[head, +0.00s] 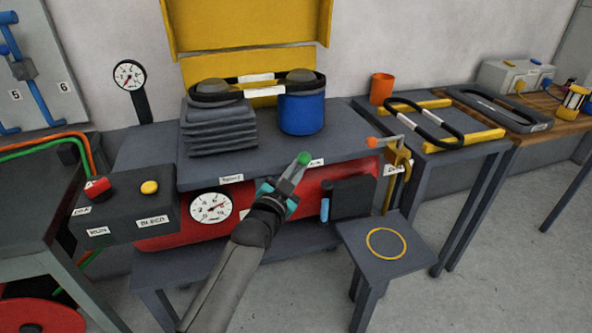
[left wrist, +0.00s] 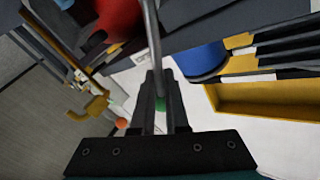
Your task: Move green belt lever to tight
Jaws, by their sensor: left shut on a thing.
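The green lever's knob (head: 303,158) shows at the front edge of the grey bench top, near a small white label. My left gripper (head: 292,182) reaches up to it from below. In the left wrist view the gripper (left wrist: 165,100) is shut on the green lever, with the green knob (left wrist: 160,104) between the fingers and the metal rod (left wrist: 152,35) running out beyond them. A black belt (head: 258,90) runs around the grey ribbed motor (head: 220,130) and the blue pulley (head: 301,112). My right gripper is not in view.
An orange-knobbed lever (head: 372,141) stands at the bench's right end by a yellow bracket (head: 398,165). A red tank (head: 160,239) with a gauge (head: 211,207) lies below. A control box (head: 125,208) is left. A small grey table (head: 350,235) is right.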

